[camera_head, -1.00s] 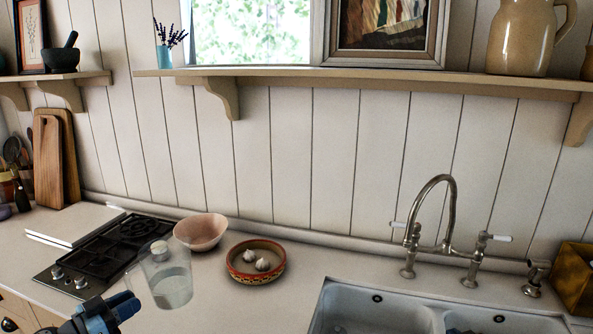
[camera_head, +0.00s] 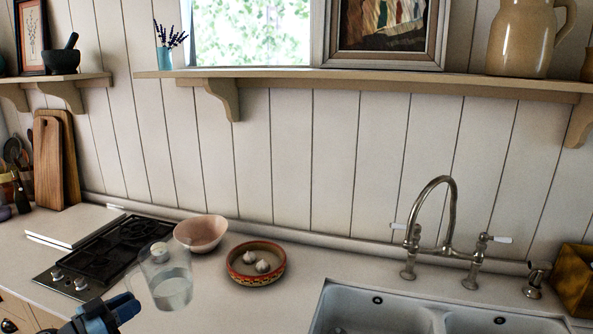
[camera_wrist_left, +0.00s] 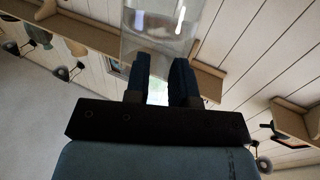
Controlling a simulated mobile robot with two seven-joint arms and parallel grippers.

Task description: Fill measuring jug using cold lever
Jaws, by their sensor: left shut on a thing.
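A clear measuring jug (camera_head: 171,290) with some water in it is in the lower left of the head view, in front of the hob and the pink bowl. My left gripper (camera_head: 124,308) is at the jug's left side and shut on it, probably at the handle. In the left wrist view the two fingers (camera_wrist_left: 161,80) close on the jug (camera_wrist_left: 158,30). A bridge tap (camera_head: 443,230) with a curved spout stands behind the sink, with a white-tipped lever on the left (camera_head: 398,226) and another on the right (camera_head: 502,239). My right gripper is out of view.
A double white sink (camera_head: 385,303) lies below the tap. A patterned bowl with garlic (camera_head: 246,280) and a pink bowl (camera_head: 200,234) stand between the hob (camera_head: 105,248) and the sink. The counter between the patterned bowl and sink is clear.

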